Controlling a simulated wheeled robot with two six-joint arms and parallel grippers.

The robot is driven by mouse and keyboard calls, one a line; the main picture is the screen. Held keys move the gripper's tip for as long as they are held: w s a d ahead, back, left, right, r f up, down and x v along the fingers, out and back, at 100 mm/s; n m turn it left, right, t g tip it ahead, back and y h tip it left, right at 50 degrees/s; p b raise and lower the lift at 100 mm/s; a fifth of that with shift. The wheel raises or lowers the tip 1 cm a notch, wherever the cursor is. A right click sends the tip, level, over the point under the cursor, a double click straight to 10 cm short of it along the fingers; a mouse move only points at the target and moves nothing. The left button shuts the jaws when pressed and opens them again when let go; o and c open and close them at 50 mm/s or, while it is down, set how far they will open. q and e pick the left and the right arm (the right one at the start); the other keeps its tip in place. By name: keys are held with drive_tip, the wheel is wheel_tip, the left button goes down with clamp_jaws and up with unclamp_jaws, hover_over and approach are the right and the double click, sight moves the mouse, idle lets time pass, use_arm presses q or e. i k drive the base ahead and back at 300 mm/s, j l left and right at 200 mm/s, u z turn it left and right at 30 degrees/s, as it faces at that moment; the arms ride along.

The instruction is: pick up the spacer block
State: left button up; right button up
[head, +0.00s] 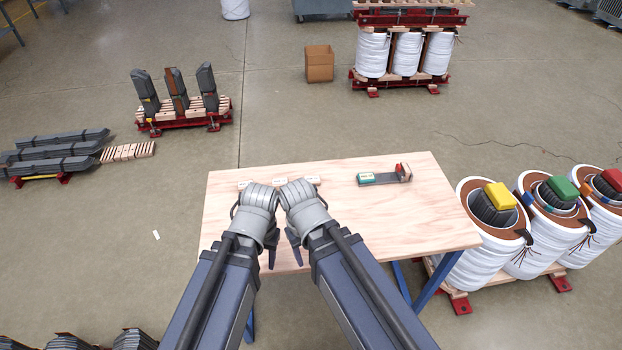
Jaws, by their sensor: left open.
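A row of small pale wooden blocks, which look like spacer blocks (313,180), lies on the wooden table (420,220), just behind my wrists. The wrists hide part of the row, so I cannot tell the blocks fully apart. My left gripper (271,258) points down over the table, nearer its front edge than the row. It is open, and I see nothing in it. My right gripper (292,238) is close beside it on the right, also pointing down. Its jaws are mostly hidden by its own wrist. Neither gripper appears to touch the blocks.
The table's right half is mostly clear. White coils (480,250) with coloured blocks stand beyond its right edge. A cardboard box (319,65) stands on the floor behind.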

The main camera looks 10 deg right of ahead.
sight(314, 179)
drive_tip(key=u, duration=1.2)
drive_tip(key=k+l+u, duration=0.15)
drive_tip(key=l+u, duration=0.15)
drive_tip(key=u, duration=0.15)
drive_tip(key=k+l, duration=0.35)
drive_tip(key=l, duration=0.15)
drive_tip(key=k+l, duration=0.4)
drive_tip(key=l, duration=0.1)
